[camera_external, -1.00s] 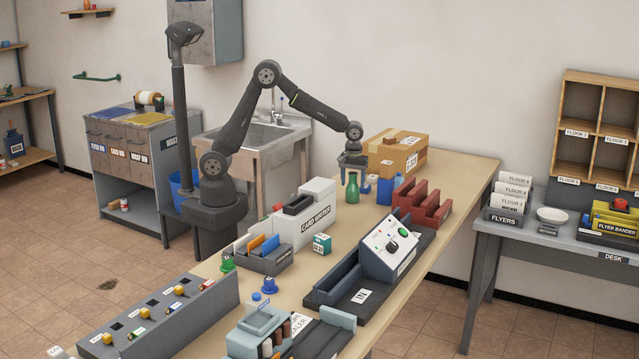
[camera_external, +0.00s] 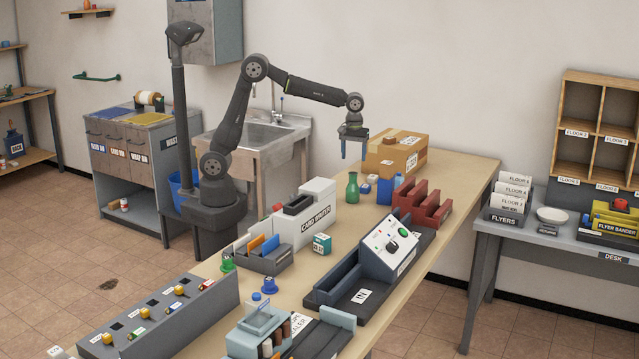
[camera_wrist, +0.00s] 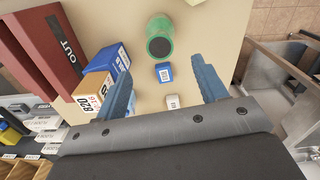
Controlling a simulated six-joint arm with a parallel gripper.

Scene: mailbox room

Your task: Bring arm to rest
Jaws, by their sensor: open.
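My gripper (camera_external: 352,149) hangs above the far part of the long workbench (camera_external: 452,185), raised clear of everything on it. In the wrist view my gripper's two blue fingers (camera_wrist: 163,95) stand wide apart with nothing held between them. A green bottle (camera_external: 352,188) stands upright on the bench below and near my gripper; in the wrist view the bottle (camera_wrist: 159,38) is ahead of the fingers. A small blue block (camera_wrist: 164,72) and a small white labelled block (camera_wrist: 172,102) lie on the bench under the gap between the fingers.
A cardboard box (camera_external: 395,153) stands behind my gripper. A dark red rack (camera_external: 422,203) and a blue box (camera_external: 387,190) are right of the bottle. The card writer (camera_external: 305,215) and a grey console (camera_external: 390,240) stand nearer. Air around my gripper is free.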

